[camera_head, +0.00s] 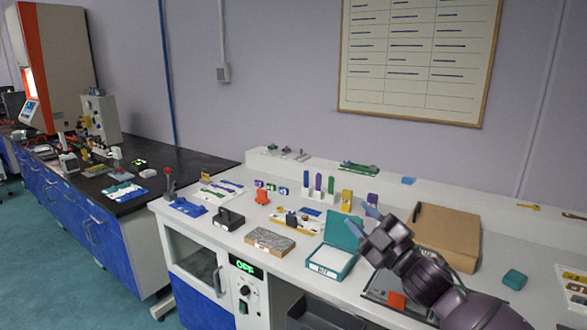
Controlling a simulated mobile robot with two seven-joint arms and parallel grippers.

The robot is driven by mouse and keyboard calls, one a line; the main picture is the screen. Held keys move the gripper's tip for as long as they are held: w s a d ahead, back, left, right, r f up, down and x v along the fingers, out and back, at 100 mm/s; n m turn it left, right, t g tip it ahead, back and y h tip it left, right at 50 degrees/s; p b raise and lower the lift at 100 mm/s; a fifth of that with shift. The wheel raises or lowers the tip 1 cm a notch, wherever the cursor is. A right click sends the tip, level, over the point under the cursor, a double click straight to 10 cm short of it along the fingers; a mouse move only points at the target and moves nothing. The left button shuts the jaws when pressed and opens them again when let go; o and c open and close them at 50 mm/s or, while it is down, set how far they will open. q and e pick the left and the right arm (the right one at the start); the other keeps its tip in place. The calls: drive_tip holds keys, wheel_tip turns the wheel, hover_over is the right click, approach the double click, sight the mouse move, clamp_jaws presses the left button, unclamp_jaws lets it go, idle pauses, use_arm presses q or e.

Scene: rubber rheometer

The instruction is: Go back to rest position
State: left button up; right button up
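My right arm comes in from the lower right over the white bench (210,258). Its gripper (362,217) points up and to the left, above the bench near the teal box. Its two fingertips stand apart, and I see nothing between them. My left arm and gripper are not in view.
An open teal box (345,235), a brown cardboard box (445,236), a grey speckled block (269,240) and a black weight-like block (228,219) stand on the bench. Small colored parts stand behind. A black-topped bench (185,162) with an orange-and-beige machine (62,60) is at left.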

drive_tip(key=s+d+f+m+h, duration=0.3)
drive_tip(key=s+f+m, duration=0.1)
drive_tip(key=f, duration=0.4)
drive_tip(key=s+d+f+m+g+h+b, duration=0.1)
drive_tip(key=s+d+f+m+h, duration=0.2)
drive_tip(key=f, duration=0.4)
drive_tip(key=s+d+f+m+h, duration=0.2)
drive_tip(key=s+f+m+h, duration=0.25)
drive_tip(key=f, duration=0.35)
use_arm(q)
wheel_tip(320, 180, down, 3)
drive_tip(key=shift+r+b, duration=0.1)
drive_tip(key=shift+b, duration=0.7)
use_arm(e)
drive_tip(key=s+d+f+m+g+h, duration=0.1)
drive_tip(key=s+d+f+m+g, duration=0.1)
drive_tip(key=s+f, duration=0.6)
drive_tip(key=s+d+f+m+g+h, duration=0.2)
drive_tip(key=s+f, duration=0.7)
drive_tip(key=s, duration=0.5)
drive_tip(key=shift+s+d+f+m+g, duration=0.15)
drive_tip(key=shift+d+f+m+g, duration=0.1)
drive_tip(key=shift+d+m+g, duration=0.55)
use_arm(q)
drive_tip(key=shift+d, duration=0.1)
use_arm(e)
drive_tip(key=shift+a, duration=0.1)
